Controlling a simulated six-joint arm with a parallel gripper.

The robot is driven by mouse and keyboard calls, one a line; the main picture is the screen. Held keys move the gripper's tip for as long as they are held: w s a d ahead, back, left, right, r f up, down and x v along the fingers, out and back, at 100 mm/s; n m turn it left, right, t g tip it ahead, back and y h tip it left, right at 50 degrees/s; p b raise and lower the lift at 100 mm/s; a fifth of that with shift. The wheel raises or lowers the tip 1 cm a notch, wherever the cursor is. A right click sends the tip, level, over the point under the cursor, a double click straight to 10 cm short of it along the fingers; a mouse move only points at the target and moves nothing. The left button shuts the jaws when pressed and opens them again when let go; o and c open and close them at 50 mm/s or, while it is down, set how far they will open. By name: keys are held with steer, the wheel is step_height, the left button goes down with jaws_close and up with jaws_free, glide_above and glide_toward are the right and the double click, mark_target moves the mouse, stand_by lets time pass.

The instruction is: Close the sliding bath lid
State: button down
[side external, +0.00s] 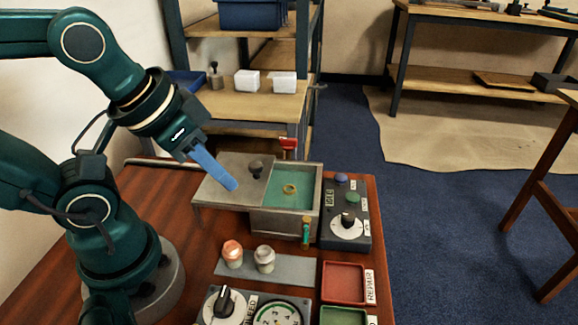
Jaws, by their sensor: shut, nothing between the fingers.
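The bath (284,222) is a grey metal box on the red-brown table. Its sliding lid (222,172) is a flat grey plate with a dark round knob (256,168). The lid sits toward the left, so the right part of the bath is uncovered. Green liquid (300,188) shows there, with a small brass-coloured ring (289,188) in it. My gripper (234,186) has blue fingers, is shut and empty, and points down to the right over the lid, left of the knob. I cannot tell whether the fingertips touch the lid.
A control box (346,212) with a dial stands right of the bath. A red-handled part (288,143) rises behind it. In front are two small cylinders (248,256) on a grey strip, a dial panel (252,308), a red tray (344,283) and a green tray (343,317).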

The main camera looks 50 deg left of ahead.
steer(key=w+a+r+n+g+h, duration=0.1)
steer(key=w+a+r+n+g, duration=0.15)
steer(key=n, duration=0.65)
steer(key=w+a+r+n+g+h, duration=0.1)
steer(key=a+r+n, duration=0.25)
steer(key=n, duration=0.55)
steer(key=a+f+n+h, duration=0.1)
steer(key=a+n, duration=0.6)
steer(key=a, duration=0.3)
glide_toward(248, 176)
steer(key=f, duration=0.1)
steer(key=s+a+f, duration=0.1)
steer(key=f, duration=0.1)
steer(key=shift+s+a+f, duration=0.25)
steer(key=shift+a+f, duration=0.05)
steer(key=shift+a, duration=0.1)
steer(key=shift+w+d+f, duration=0.15)
steer(key=shift+w+d, duration=0.5)
steer(key=shift+d, duration=0.25)
steer(key=shift+w+d+f, duration=0.15)
steer(key=shift+w+d, duration=0.4)
steer(key=shift+d, duration=0.05)
